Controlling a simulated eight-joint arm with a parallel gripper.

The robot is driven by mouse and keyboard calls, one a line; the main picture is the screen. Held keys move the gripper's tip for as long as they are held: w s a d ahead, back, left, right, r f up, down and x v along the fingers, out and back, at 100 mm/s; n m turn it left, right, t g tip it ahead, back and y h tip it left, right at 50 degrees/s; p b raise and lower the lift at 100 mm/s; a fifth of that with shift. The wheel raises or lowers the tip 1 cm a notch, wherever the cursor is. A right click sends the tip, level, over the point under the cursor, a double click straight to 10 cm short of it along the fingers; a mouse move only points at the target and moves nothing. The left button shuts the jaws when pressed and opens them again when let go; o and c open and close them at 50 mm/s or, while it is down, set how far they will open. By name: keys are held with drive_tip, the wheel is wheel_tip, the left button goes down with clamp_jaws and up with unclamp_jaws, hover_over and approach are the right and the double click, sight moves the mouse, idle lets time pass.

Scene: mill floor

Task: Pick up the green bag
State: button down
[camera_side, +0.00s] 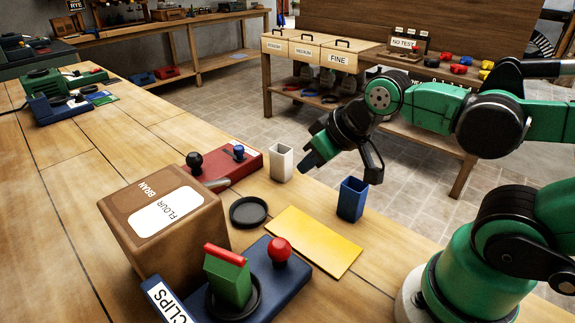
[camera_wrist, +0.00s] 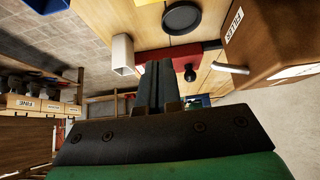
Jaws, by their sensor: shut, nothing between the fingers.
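The green bag (camera_side: 229,281) stands upright with a red strip along its top. It sits in a round black dish on a blue base (camera_side: 283,303) with a red ball knob, at the front of the bench. The wrist view does not show the bag. My gripper (camera_side: 312,161) is shut and empty, in the air above the bench near the white cup, well behind and to the right of the bag. Its closed fingers also show in the wrist view (camera_wrist: 158,68), pointing toward the red base.
A brown flour and bran box (camera_side: 150,225) stands left of the bag. A white cup (camera_side: 281,163), a blue cup (camera_side: 351,200), a black dish (camera_side: 248,211), a yellow sheet (camera_side: 312,241) and a red base (camera_side: 226,168) with knobs lie around.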

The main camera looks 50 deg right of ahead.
idle(0.4)
drive_tip(key=shift+c, duration=1.2)
unclamp_jaws()
